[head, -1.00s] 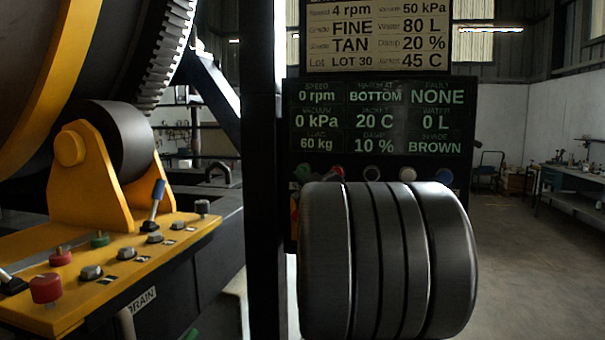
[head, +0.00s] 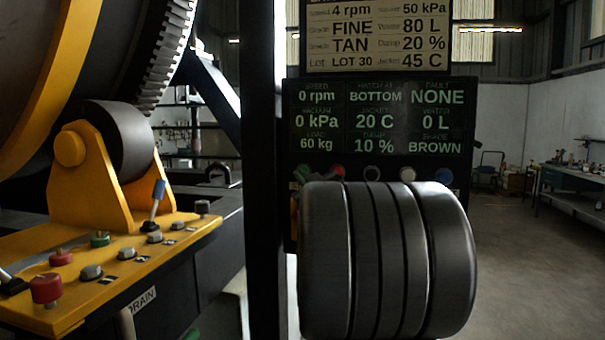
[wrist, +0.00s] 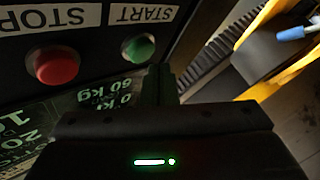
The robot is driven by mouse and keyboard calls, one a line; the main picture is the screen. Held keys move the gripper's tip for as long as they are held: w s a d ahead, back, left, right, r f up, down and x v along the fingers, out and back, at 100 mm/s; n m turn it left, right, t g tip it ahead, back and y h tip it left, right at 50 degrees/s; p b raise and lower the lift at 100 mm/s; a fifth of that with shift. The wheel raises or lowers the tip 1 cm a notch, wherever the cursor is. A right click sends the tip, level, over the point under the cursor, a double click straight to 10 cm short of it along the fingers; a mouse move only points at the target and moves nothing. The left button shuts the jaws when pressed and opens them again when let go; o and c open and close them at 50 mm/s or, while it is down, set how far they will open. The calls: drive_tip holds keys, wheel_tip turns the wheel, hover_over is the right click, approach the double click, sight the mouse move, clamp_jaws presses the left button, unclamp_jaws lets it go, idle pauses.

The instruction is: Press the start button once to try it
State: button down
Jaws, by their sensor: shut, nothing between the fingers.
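The green start button (wrist: 138,48) sits on the dark panel under a START label (wrist: 143,14), which appears upside down in the wrist view. The red stop button (wrist: 53,65) is to its left in that view. My gripper (wrist: 160,82) is shut and empty, its fingertips just beside the start button; the button's face stays visible, and I cannot tell whether they touch. In the head view, the green button (head: 302,173) shows at the left of the row below the display; my arm covers the panel below it and hides the gripper.
The display (head: 380,120) reads 0 rpm and fault NONE. A dark upright post (head: 262,180) stands left of the panel. A yellow deck (head: 190,232) with several knobs and a blue-tipped lever (head: 158,190) lies at left, below the large drum. Floor at right is open.

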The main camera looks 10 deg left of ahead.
drive_tip(key=shift+w, duration=0.4)
drive_tip(key=shift+w, duration=0.4)
idle(0.6)
drive_tip(key=shift+s, duration=0.85)
drive_tip(key=shift+s, duration=0.1)
drive_tip(key=s+b, duration=0.1)
drive_tip(key=s, duration=0.3)
drive_tip(key=shift+s+a+b, duration=0.1)
drive_tip(key=shift+s+b, duration=0.3)
drive_tip(key=shift+w, duration=0.15)
idle(0.5)
